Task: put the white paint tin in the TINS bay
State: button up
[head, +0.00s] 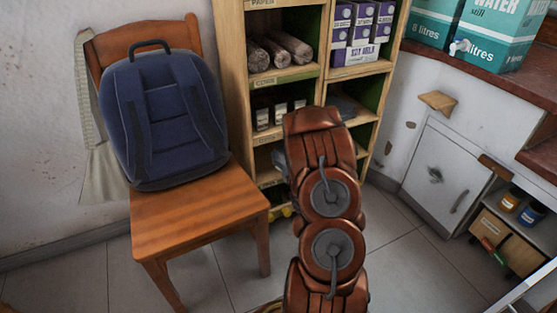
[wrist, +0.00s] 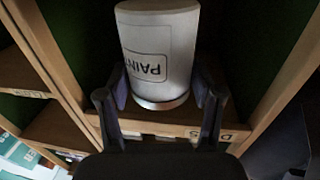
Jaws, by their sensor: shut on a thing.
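The white paint tin (wrist: 158,45) is between the two dark fingers of my gripper (wrist: 160,98) in the wrist view. Its PAINT label appears upside down there, with a metal rim at the picture's lower end. My gripper is shut on it. The wrist view shows shelf boards and a dark green back around the tin. I cannot tell whether the tin touches a board, and the nearby bay label (wrist: 232,136) is unreadable.
A chair (head: 200,205) with a blue backpack (head: 165,120) stands close on the left. A counter with water boxes (head: 495,35) is on the right.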

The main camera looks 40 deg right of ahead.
jog(key=x, duration=0.1)
jog(key=b+x, duration=0.1)
jog(key=x, duration=0.3)
jog(key=shift+w+a+f, duration=0.2)
jog(key=shift+w+a, duration=0.05)
jog(key=shift+w, duration=0.05)
notch_tip(320, 180, down, 4)
jog(key=shift+w+r+b, duration=0.1)
jog(key=shift+r+b, duration=0.1)
jog(key=shift+b, duration=0.95)
jog(key=shift+r, duration=0.1)
jog(key=o, duration=1.5)
